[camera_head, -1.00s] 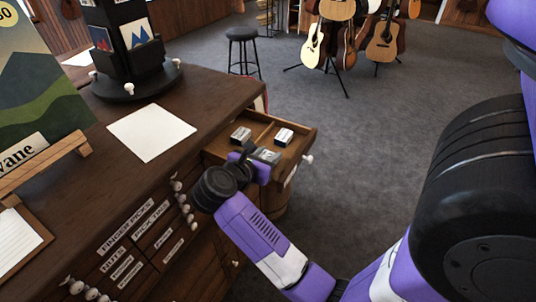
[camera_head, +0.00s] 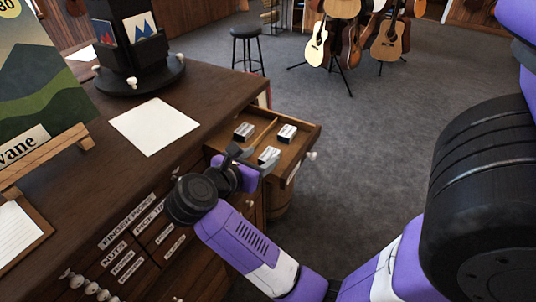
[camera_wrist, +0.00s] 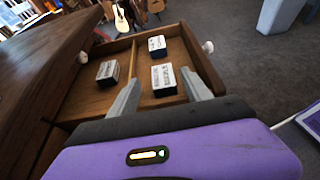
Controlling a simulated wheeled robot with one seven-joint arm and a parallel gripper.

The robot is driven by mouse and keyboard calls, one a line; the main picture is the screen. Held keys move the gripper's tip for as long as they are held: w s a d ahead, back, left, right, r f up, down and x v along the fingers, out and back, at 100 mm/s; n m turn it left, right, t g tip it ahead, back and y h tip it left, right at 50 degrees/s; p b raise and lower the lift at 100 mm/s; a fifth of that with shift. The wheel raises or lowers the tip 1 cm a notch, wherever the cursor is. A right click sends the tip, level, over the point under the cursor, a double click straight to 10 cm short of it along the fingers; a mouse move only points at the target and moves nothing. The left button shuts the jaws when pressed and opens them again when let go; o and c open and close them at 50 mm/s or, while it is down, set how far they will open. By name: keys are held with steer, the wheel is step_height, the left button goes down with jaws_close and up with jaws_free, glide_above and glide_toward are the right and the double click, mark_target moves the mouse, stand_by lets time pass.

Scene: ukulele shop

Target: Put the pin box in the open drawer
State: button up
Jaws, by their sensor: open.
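The open drawer (camera_head: 309,135) sticks out from the right end of the wooden counter. A divider splits its inside. Three small dark boxes with pale label tops lie in it. The nearest box (camera_head: 268,155) and another box (camera_head: 287,133) lie right of the divider; a third box (camera_head: 244,131) lies left of it. The labels are too small to read, so I cannot tell by label which is the pin box. My gripper (camera_head: 246,162) is open and empty at the drawer's near side. In the wrist view its fingers point toward the nearest box (camera_wrist: 163,79), apart from it.
The counter top (camera_head: 195,95) holds a white sheet (camera_head: 153,126), a dark rotating stand (camera_head: 135,80) and a picture on a wooden easel. Small labelled drawers with knobs line the counter front. A stool and guitars stand beyond on open carpet.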

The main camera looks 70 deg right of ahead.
steer(key=v, duration=0.5)
steer(key=s+r+n+t+h, duration=0.2)
steer(key=s+r+n+h, duration=0.5)
steer(key=n+h, duration=0.1)
steer(key=a+r+n+t+y, duration=0.35)
steer(key=a+n+t, duration=0.75)
steer(key=n+t, duration=1)
steer(key=a+f+n+y, duration=0.6)
steer(key=a+n+y, duration=0.4)
steer(key=n+y, duration=0.65)
steer(key=s+a+f+n+g+y, duration=0.1)
steer(key=s+a+f+n+g, duration=0.3)
steer(key=f+n, duration=0.5)
steer(key=s+n+g, duration=0.1)
steer(key=s+n, duration=0.1)
steer(key=shift+s+f, duration=0.25)
steer(key=shift+s, duration=0.15)
